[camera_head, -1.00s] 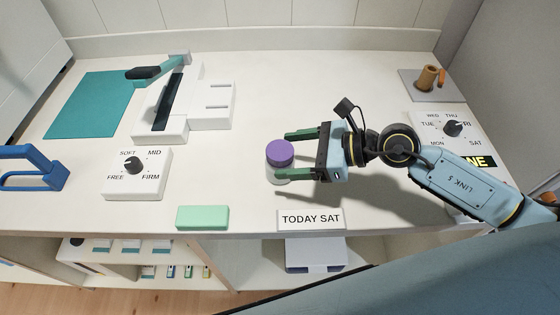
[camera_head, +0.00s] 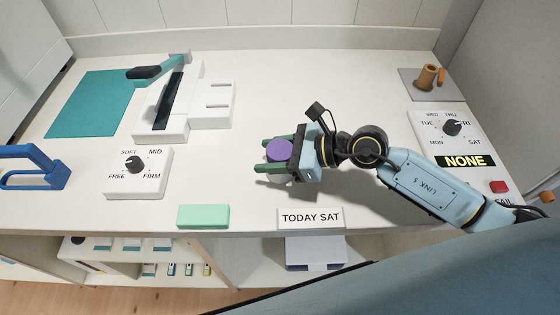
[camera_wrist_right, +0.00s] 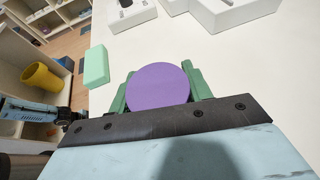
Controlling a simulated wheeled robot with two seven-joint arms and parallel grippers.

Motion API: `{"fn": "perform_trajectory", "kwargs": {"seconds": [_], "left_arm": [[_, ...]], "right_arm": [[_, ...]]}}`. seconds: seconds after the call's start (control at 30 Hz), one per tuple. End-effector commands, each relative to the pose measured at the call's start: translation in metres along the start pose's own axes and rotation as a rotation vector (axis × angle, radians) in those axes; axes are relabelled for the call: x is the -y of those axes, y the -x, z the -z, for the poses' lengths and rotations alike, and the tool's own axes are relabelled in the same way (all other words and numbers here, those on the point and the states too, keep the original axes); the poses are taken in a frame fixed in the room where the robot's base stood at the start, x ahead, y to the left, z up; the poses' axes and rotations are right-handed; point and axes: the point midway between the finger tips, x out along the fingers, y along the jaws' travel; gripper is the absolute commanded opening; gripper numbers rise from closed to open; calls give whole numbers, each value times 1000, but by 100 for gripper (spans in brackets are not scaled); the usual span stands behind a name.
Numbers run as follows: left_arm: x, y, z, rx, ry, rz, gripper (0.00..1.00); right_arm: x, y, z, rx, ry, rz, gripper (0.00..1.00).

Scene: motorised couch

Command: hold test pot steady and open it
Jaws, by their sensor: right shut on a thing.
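The test pot, with a round purple lid (camera_head: 279,150), stands on the white counter at the middle right. Its lid fills the space between the fingers in the right wrist view (camera_wrist_right: 158,87). My right gripper (camera_head: 277,155) has its green fingers on two sides of the pot and is shut on it. The pot's body is mostly hidden under the lid and behind the fingers. My left gripper is not in the head view.
A mint green block (camera_head: 203,216) and a "TODAY SAT" sign (camera_head: 311,218) sit at the counter's front edge. A FREE-SOFT-MID-FIRM dial (camera_head: 137,172), a white lever device (camera_head: 210,105) and a blue handle (camera_head: 35,167) are left. A day dial (camera_head: 440,130) is right. Counter behind the pot is clear.

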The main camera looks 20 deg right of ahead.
Motion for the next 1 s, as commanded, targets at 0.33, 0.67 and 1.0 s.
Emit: {"fn": "perform_trajectory", "kwargs": {"seconds": [0.33,0.67,1.0], "left_arm": [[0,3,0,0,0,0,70],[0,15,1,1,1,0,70],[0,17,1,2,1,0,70]], "right_arm": [[0,4,-11,3,2,0,26],[0,29,-70,2,5,1,26],[0,39,-93,1,1,0,26]]}}
